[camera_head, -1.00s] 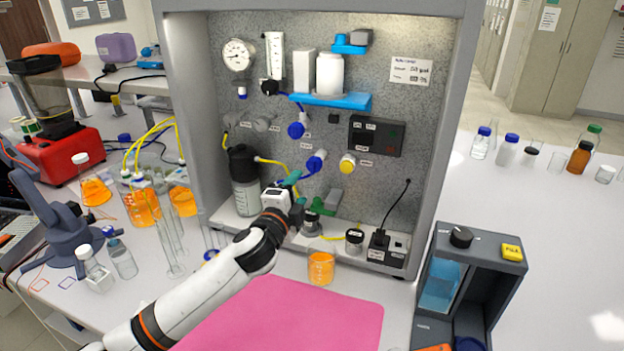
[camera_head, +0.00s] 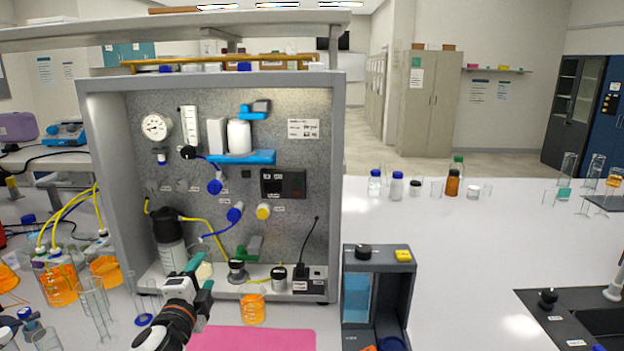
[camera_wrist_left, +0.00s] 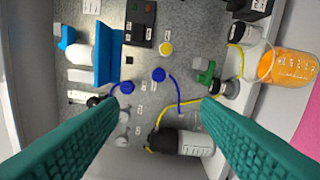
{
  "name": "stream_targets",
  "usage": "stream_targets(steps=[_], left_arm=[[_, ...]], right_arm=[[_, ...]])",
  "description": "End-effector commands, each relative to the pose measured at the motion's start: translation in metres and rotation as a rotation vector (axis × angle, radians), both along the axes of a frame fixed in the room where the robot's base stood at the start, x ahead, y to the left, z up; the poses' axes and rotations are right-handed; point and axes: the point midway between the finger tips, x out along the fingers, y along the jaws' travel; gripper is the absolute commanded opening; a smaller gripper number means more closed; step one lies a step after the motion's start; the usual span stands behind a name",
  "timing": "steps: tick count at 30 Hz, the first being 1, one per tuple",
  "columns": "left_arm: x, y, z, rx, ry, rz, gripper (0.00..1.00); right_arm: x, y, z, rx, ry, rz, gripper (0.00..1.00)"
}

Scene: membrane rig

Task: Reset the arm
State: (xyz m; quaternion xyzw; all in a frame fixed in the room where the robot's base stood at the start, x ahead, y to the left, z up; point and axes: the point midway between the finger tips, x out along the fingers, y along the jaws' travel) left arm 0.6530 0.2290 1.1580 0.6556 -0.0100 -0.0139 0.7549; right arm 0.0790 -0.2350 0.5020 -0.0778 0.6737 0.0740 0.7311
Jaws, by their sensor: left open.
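My left arm comes in from the bottom left in the head view. Its gripper (camera_head: 198,272) has green fingers and is in front of the lower left part of the membrane rig (camera_head: 335,200). In the left wrist view the two green fingers (camera_wrist_left: 145,130) stand wide apart with nothing between them. Beyond them show the rig's blue valve knobs, a dark-capped bottle (camera_wrist_left: 185,142) and the grey panel. The same bottle (camera_head: 170,240) stands on the rig floor in the head view, left of the gripper. My right gripper is not in view.
A beaker of orange liquid (camera_head: 253,308) stands before the rig, at the edge of a pink mat (camera_head: 275,340). A dark box with a yellow button (camera_head: 403,255) stands to the right. Glassware crowds the left. The white bench on the right has free room.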

Motion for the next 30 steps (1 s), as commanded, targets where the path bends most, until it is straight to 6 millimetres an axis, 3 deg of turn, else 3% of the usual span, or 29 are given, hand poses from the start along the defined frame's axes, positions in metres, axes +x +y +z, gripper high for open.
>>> stream_targets(steps=[3, 10, 17, 23, 27, 30], left_arm=[[-0.006, -0.003, -0.009, -0.031, 0.024, 0.006, 0.58], [-0.028, -0.008, -0.041, -0.147, 0.118, 0.040, 0.58], [-0.069, -0.014, -0.088, -0.323, 0.268, 0.106, 0.58], [-0.133, -0.020, -0.144, -0.540, 0.476, 0.222, 0.58], [-0.206, -0.022, -0.188, -0.737, 0.682, 0.370, 0.58], [-0.250, -0.022, -0.206, -0.838, 0.795, 0.467, 0.58]], right_arm=[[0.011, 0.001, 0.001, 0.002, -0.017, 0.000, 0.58], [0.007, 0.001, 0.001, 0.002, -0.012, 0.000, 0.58], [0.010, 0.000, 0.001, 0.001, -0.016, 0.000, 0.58], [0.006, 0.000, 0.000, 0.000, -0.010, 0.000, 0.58], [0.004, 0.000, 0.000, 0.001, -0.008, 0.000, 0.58], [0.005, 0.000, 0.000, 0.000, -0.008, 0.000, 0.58]])
